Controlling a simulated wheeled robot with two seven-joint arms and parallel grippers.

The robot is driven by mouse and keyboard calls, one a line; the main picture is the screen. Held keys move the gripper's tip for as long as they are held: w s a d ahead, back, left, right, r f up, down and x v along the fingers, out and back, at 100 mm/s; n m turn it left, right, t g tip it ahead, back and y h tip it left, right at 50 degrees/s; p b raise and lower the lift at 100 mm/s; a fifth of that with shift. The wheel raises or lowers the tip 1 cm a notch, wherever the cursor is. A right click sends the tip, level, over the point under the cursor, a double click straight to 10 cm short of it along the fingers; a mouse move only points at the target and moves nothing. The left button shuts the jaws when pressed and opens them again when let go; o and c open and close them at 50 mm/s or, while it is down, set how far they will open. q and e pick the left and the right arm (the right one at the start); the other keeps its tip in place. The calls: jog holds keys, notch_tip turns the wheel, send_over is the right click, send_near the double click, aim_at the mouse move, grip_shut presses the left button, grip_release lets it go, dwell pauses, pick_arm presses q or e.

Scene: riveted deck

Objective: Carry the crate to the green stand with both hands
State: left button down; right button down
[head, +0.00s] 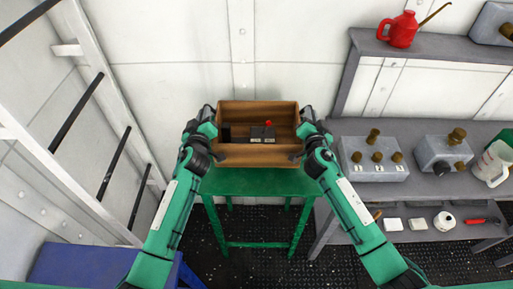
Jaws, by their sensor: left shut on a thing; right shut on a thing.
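The brown wooden crate (258,161) is level at the centre of the head view, over the back part of the green stand (258,183). I cannot tell whether its bottom touches the stand top. A dark grey block with a red knob (268,124) and a black item (226,132) lie inside the crate. My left gripper (214,128) is shut on the crate's left end. My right gripper (305,129) is shut on its right end. The fingertips are partly hidden by my wrists.
A grey bench (415,187) with valve boxes and a white jug (491,163) stands close on the right. A ladder (100,90) leans at the left. A blue box (100,266) is at lower left. The stand's front top is bare.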

pick_arm(q)
jog(key=shift+w+d+r, duration=0.1)
jog(key=shift+w+d, duration=0.1)
jog(key=shift+w, duration=0.35)
jog(key=shift+a, duration=0.1)
pick_arm(e)
jog(key=shift+w+d+r, duration=0.1)
jog(key=shift+w+d, duration=0.3)
jog(key=shift+w, duration=0.05)
